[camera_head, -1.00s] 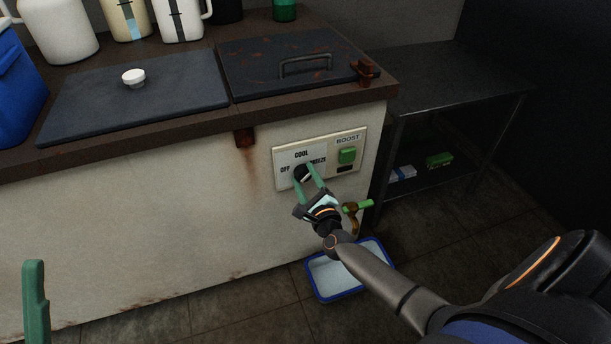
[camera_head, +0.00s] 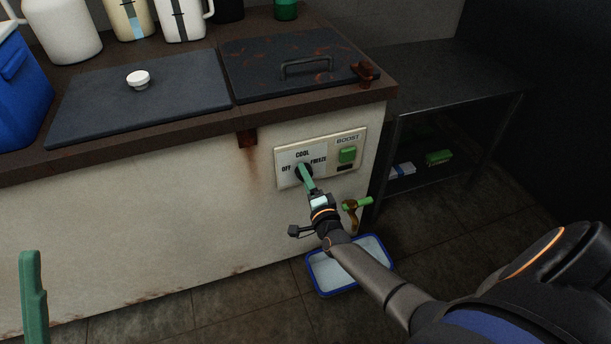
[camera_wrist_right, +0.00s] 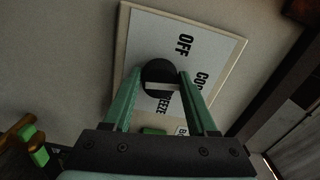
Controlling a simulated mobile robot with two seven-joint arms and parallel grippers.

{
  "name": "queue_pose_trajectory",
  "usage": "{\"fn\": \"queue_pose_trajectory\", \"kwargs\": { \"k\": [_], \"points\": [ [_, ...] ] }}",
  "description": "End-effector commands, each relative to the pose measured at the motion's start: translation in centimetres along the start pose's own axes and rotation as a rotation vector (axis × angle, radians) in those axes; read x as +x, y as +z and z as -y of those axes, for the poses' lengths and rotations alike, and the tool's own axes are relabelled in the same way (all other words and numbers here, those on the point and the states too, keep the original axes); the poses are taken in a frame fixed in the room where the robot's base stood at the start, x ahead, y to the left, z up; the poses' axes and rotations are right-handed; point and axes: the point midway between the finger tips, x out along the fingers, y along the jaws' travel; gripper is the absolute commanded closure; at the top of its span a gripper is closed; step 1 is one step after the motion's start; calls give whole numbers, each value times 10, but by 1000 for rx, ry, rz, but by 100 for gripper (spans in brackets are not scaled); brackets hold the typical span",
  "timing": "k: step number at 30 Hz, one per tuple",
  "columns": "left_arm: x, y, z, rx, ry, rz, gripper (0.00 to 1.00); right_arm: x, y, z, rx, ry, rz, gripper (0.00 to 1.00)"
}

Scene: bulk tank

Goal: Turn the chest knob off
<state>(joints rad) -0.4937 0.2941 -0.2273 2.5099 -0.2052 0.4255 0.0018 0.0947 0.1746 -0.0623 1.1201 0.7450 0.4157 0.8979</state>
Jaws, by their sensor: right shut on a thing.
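The chest knob (camera_wrist_right: 158,72) is round and black with a pale bar, on a white plate (camera_wrist_right: 218,50) marked OFF, COOL and FREEZE. In the head view the plate is on the chest's front panel (camera_head: 285,153), and green fingers partly cover the knob. My right gripper (camera_head: 305,173) is shut on the knob, one finger on each side of it in the wrist view (camera_wrist_right: 160,78). The pale bar lies across between the fingers; which word it points to I cannot tell. Of my left gripper, one green finger (camera_head: 33,300) shows at lower left; its opening is hidden.
A green BOOST switch (camera_head: 347,155) is just right of the knob. Below are a green-handled tap (camera_head: 357,203) and a blue-rimmed tray (camera_head: 318,284) on the floor. The chest's lids (camera_head: 140,95) are shut. A dark shelf table (camera_head: 450,85) stands at right.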

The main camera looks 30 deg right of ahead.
Motion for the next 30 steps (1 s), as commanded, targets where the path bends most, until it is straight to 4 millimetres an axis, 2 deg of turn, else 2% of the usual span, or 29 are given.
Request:
{"fn": "queue_pose_trajectory", "kwargs": {
  "k": [30],
  "points": [
    [16, -16, 9, 36, 0, 0, 50, 0, -2, -4, -964, 2, 0, 98]
  ]
}}
